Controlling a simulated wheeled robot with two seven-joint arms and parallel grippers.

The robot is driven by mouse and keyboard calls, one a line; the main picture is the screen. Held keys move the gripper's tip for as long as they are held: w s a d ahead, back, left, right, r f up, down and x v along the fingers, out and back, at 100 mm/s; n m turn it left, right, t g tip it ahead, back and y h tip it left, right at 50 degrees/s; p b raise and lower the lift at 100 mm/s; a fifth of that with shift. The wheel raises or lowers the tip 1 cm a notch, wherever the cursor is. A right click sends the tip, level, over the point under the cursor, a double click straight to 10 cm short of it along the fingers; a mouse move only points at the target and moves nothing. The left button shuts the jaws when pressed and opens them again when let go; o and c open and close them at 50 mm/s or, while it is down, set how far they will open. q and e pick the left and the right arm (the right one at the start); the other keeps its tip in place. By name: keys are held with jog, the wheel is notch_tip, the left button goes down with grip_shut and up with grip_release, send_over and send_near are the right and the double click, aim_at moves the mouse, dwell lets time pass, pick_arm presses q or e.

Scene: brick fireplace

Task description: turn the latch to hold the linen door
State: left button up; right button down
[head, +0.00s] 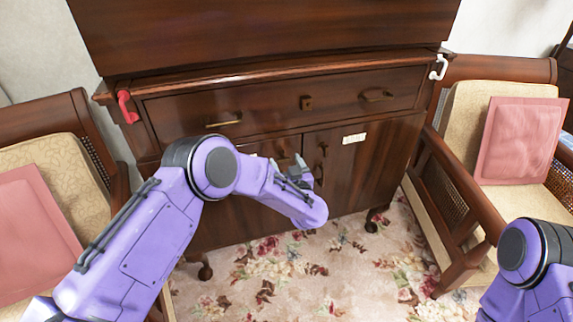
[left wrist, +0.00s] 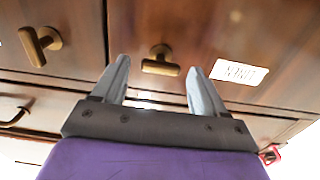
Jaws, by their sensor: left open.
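The dark wooden cabinet has two lower doors with brass turn latches. The left door's latch (head: 283,156) has its bar lying about level; it also shows in the left wrist view (left wrist: 160,62), where it lies between and just beyond my fingertips. The right door's latch (head: 322,150) has its bar nearly upright and shows at the upper left of the wrist view (left wrist: 40,44). A white label (left wrist: 240,72) beside the level latch appears upside down and is hard to read. My left gripper (head: 297,166) is open and empty in front of the doors. My right gripper is out of frame.
Above the doors is a drawer (head: 270,107) with two pulls. The right door (head: 375,165) carries another white label (head: 354,138). A red hook (head: 125,107) and a white hook (head: 438,67) are on the cabinet sides. Cushioned chairs stand left (head: 70,150) and right (head: 462,110).

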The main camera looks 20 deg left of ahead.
pick_arm(q)
jog(key=c, duration=1.1)
jog(key=shift+o, duration=0.2)
jog(key=n+b, duration=0.1)
jog(key=n, duration=0.4)
jog(key=shift+a, duration=0.1)
jog(key=n+b, duration=0.1)
jog(key=n, duration=0.3)
jog(key=shift+f, duration=0.15)
jog(key=n+b, duration=0.2)
jog(key=n, duration=0.3)
jog(key=shift+s+a+f+n, duration=0.1)
jog(key=shift+n, duration=0.3)
jog(key=shift+n+b, duration=0.9)
jog(key=shift+n, duration=0.6)
